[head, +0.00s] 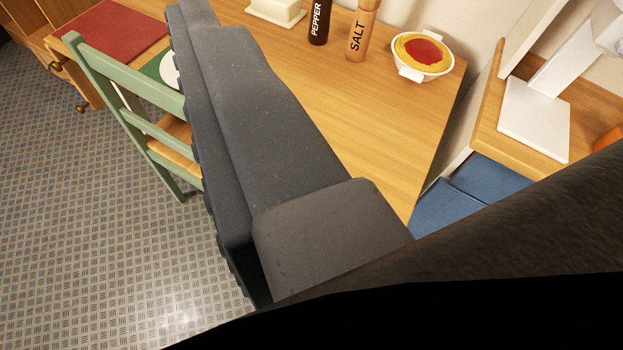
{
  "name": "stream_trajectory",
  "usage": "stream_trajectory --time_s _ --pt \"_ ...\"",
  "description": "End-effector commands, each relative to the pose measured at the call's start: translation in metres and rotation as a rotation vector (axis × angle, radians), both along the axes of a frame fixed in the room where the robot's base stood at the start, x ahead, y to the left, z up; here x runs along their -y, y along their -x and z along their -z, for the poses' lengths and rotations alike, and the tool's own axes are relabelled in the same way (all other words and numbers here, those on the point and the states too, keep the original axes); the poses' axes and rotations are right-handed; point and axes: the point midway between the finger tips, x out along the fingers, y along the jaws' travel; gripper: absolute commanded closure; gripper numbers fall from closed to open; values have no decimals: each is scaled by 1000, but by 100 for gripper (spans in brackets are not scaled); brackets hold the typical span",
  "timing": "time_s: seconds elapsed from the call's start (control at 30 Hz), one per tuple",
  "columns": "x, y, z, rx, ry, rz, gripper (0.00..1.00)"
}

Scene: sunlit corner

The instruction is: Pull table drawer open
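The wooden table (385,150) runs diagonally across the head view. At the far left, a wooden front (78,82) below the red mat carries a round brass-coloured knob (82,107); it looks like a drawer front, but I cannot tell if it is shut. A second knob (55,66) sits just up and left of it. My gripper (190,12) shows as a large dark grey ribbed part reaching over the table to the top edge. It is right of the knobs and apart from them. Whether its fingers are open is not clear. Black parts of mine hide the lower right.
A green chair (150,130) stands at the table's left side, between the knobs and my gripper in the picture. Salt (361,32) and pepper (319,22) mills and a white dish (424,62) stand on the table. The patterned floor (90,240) at lower left is clear.

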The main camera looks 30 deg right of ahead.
Motion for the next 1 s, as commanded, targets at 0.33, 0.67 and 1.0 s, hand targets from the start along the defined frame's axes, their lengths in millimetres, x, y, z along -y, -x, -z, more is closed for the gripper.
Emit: stream_trajectory --time_s 0.33,0.67,1.0 --pt "-26 -97 39 38 -132 -88 48" --pt "-46 -222 142 101 -338 -24 48" --pt "-20 -284 304 115 -383 256 48"
